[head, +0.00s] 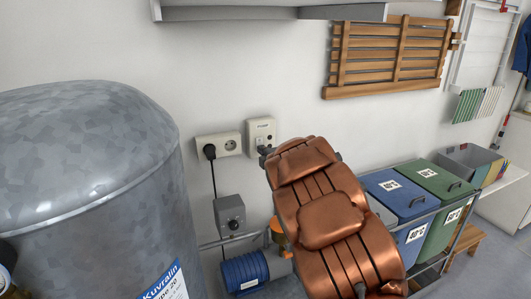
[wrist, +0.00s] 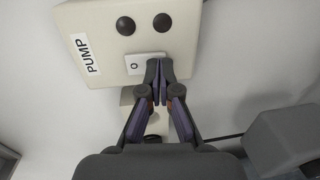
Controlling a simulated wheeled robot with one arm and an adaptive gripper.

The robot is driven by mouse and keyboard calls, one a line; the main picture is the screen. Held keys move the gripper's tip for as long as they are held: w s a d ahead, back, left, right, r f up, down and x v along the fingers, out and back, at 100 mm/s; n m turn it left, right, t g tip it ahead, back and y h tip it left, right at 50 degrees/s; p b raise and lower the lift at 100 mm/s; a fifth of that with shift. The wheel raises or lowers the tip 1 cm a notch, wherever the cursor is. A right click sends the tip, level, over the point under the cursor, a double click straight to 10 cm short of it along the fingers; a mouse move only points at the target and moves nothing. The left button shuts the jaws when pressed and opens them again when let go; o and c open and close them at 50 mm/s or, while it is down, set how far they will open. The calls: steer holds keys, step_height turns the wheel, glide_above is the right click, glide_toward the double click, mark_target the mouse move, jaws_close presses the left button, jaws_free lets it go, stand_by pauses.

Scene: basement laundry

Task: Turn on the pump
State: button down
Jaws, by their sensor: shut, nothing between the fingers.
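The pump switch box (head: 261,128) is a cream wall box labelled PUMP. In the wrist view the box (wrist: 103,65) shows its label, two dark round spots and a white rocker switch (wrist: 134,66) marked "O". My gripper (wrist: 161,70) is shut and empty, with its fingertips over the unlabelled end of the rocker. I cannot tell whether they touch it. In the head view my gripper (head: 266,151) is at the lower part of the box, mostly hidden behind my copper-coloured arm. The blue pump (head: 243,272) sits below on the floor side, partly hidden by the arm.
A socket with a black plug (head: 217,146) is left of the switch box. A grey control box (head: 230,214) hangs below it. A large metal tank (head: 90,190) fills the left. Blue and green bins (head: 436,178) stand right; a wooden rack (head: 388,55) hangs above.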

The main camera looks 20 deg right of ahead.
steer(key=shift+w+f+b, duration=0.1)
steer(key=shift+f+b, duration=0.05)
steer(key=shift+b, duration=0.15)
steer(key=shift+w+t+b, duration=0.2)
steer(key=shift+t+b, duration=0.1)
steer(key=shift+b, duration=0.5)
steer(key=shift+s, duration=0.1)
steer(key=s+f+b, duration=0.1)
steer(key=s+b, duration=0.1)
steer(key=s, duration=1.1)
steer(key=shift+s+f, duration=0.35)
steer(key=shift+s, duration=0.05)
